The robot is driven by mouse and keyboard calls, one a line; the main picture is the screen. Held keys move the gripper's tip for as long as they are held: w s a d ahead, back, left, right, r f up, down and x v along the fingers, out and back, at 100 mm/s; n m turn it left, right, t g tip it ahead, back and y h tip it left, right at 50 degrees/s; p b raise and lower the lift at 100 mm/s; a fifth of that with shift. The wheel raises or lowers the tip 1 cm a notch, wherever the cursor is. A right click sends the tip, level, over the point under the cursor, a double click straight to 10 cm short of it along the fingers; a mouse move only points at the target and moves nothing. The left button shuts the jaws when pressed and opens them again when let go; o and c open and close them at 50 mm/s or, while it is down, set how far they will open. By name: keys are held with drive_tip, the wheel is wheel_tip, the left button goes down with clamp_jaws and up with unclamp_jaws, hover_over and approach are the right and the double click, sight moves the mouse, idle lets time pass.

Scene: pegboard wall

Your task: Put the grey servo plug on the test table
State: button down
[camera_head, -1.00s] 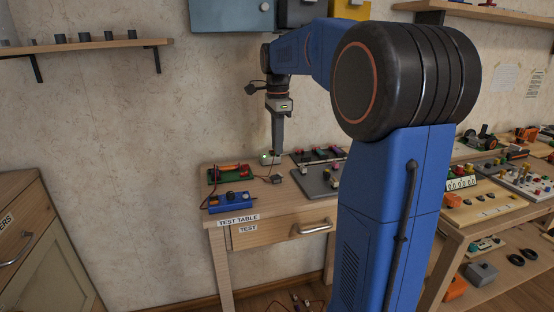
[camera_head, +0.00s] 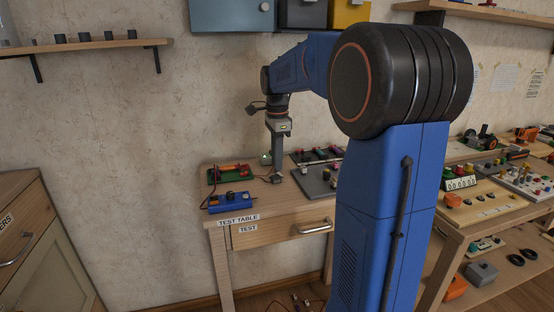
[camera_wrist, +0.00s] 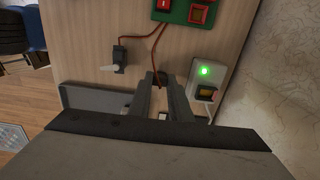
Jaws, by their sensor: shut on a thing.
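My gripper (camera_head: 275,180) points straight down at the test table (camera_head: 215,218), its tips low over the wooden top. In the wrist view its two fingers (camera_wrist: 163,82) are close together. A red-brown lead from the green board (camera_wrist: 190,10) ends by the fingertips. I cannot tell whether the held plug touches the tabletop.
A white box with a lit green lamp (camera_wrist: 205,72) stands close to the fingers on the wall side. A blue device (camera_head: 230,202) sits at the table's front left. A grey board with coloured parts (camera_head: 318,182) lies to the right. Bare wood shows near the front edge.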

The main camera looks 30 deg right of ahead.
drive_tip(key=c, duration=1.6)
unclamp_jaws()
drive_tip(key=shift+c, duration=0.2)
wheel_tip(320, 180, up, 8)
drive_tip(key=shift+f, duration=0.25)
drive_tip(key=shift+r, duration=0.1)
